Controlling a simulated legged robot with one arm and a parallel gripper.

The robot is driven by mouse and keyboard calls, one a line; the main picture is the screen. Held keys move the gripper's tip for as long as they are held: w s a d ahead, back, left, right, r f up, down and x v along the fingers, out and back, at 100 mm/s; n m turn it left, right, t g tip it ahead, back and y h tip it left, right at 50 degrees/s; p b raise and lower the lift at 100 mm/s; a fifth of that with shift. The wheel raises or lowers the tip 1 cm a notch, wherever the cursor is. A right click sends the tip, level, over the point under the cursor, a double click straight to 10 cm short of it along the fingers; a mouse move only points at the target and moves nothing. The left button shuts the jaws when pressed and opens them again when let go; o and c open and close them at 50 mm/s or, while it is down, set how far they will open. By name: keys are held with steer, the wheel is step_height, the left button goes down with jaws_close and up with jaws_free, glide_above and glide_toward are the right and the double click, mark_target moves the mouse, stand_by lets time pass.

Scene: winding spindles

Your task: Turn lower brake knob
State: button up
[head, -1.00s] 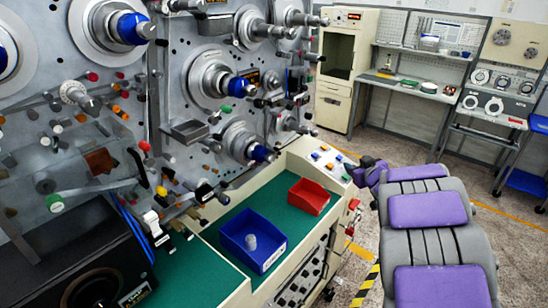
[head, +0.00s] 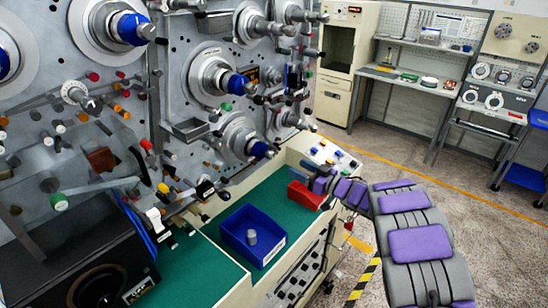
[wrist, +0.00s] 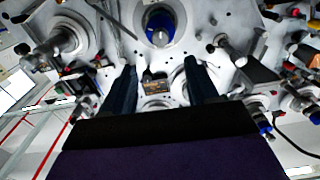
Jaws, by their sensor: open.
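The winding machine's grey panel (head: 190,35) carries several spindles and many small coloured knobs, and I cannot tell which is the lower brake knob. A green knob (head: 58,202), a yellow-tipped knob (head: 162,188) and a red-tipped knob (head: 145,144) show on its lower left part. My gripper (head: 309,167) is in front of the lower right of the panel, above the red bin, small and partly hidden by my arm. In the wrist view my gripper (wrist: 160,78) is open, with two dark fingers apart and nothing seen between them. A blue-centred spindle (wrist: 160,27) lies beyond the fingers.
A blue bin (head: 240,245) with a pale cylinder (head: 252,237) stands on the green bench top (head: 190,270). A red bin (head: 308,195) is partly hidden by my arm. A black box (head: 75,265) stands at lower left. Open floor (head: 410,165) lies to the right.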

mark_target(273, 156)
steer(key=x, duration=1.2)
steer(key=c, duration=1)
